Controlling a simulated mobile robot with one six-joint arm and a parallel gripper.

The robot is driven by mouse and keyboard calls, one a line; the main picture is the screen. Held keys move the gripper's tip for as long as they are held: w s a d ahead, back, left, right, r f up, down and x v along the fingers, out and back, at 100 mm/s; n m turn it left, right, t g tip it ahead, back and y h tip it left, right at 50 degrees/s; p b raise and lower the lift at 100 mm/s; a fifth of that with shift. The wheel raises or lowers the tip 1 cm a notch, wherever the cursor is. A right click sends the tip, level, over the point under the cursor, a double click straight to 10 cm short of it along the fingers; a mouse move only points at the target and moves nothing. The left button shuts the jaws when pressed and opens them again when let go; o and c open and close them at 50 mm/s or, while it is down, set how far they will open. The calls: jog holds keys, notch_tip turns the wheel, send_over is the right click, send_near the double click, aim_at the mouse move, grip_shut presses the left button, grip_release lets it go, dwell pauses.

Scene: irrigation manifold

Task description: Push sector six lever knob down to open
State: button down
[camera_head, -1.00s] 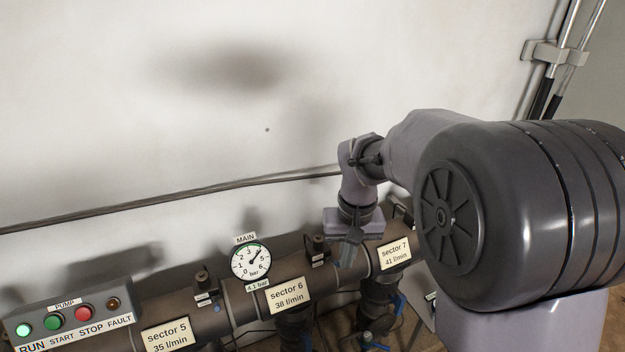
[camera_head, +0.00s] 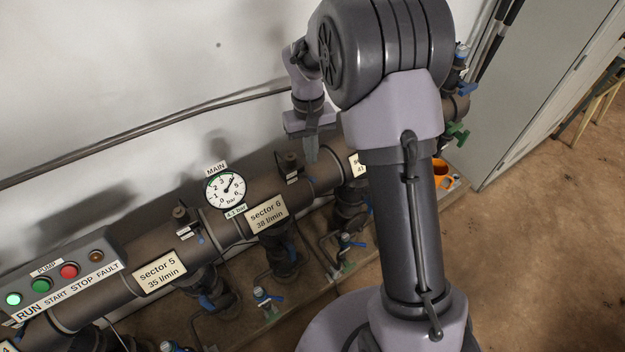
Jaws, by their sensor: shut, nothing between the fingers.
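The sector 6 sign (camera_head: 267,215), reading 38 l/min, is on the dark manifold pipe (camera_head: 238,190). A dark valve body (camera_head: 281,250) hangs below the sign. I cannot make out the sector six lever knob clearly on it. My gripper (camera_head: 311,157) points down above the pipe, up and to the right of the sign, and is shut and empty. It looks apart from the valve; its exact distance from the pipe cannot be told.
The MAIN gauge (camera_head: 226,189) stands left of the sign. The sector 5 sign (camera_head: 160,271) and pump box (camera_head: 62,276) are further left. Small blue-handled taps (camera_head: 263,295) sit low by the floor. My arm hides part of the sector 7 sign (camera_head: 358,166). Open floor (camera_head: 540,230) lies right.

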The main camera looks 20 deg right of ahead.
aim_at(311, 177)
jog(key=f+b, duration=0.1)
jog(key=f, duration=0.1)
jog(key=f+b, duration=0.4)
jog(key=shift+s, duration=0.3)
notch_tip(311, 177, down, 4)
jog(key=b, duration=0.2)
jog(key=shift+f+b, duration=0.2)
jog(key=shift+b, duration=0.15)
jog(key=shift+w+r+p, duration=0.25)
jog(key=shift+r+p, duration=0.1)
jog(key=shift+p, duration=0.1)
jog(key=shift+w+r+p, duration=0.25)
jog(key=shift+w+p, duration=0.3)
jog(key=shift+w+r+p, duration=0.2)
jog(key=shift+w+p, duration=0.3)
jog(key=shift+w, duration=0.05)
jog(key=shift+w+a+f, duration=0.1)
jog(key=shift+w, duration=0.15)
jog(key=shift+s, duration=0.1)
